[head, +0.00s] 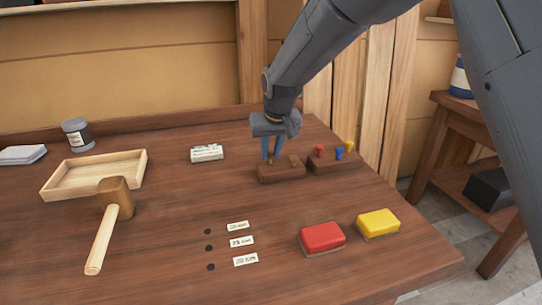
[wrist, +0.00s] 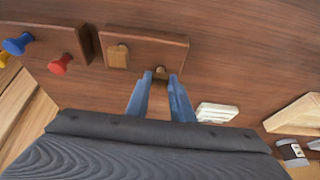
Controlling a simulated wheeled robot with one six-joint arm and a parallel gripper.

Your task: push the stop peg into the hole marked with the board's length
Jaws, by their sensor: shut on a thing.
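A dark wooden block (head: 281,173) stands toward the back right of the bench. One square-headed wooden peg (wrist: 118,56) stands in it, clear of my fingers. My gripper (head: 272,158) points down at the block. In the wrist view its blue fingers are shut on another wooden peg (wrist: 160,73), at or just above the block; I cannot tell if it is still seated. Dark holes, including the back hole (head: 208,231), the middle hole (head: 209,248) and the front hole (head: 211,267), lie in the bench. Each has a white label beside it, such as the front label (head: 246,260); the writing is too small to read surely.
A second block (head: 334,163) with red, blue and yellow pins is close right of my gripper. A mallet (head: 112,212), wooden tray (head: 60,185), white box (head: 207,153), red block (head: 322,237) and yellow block (head: 378,223) lie around. Bench between block and holes is clear.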

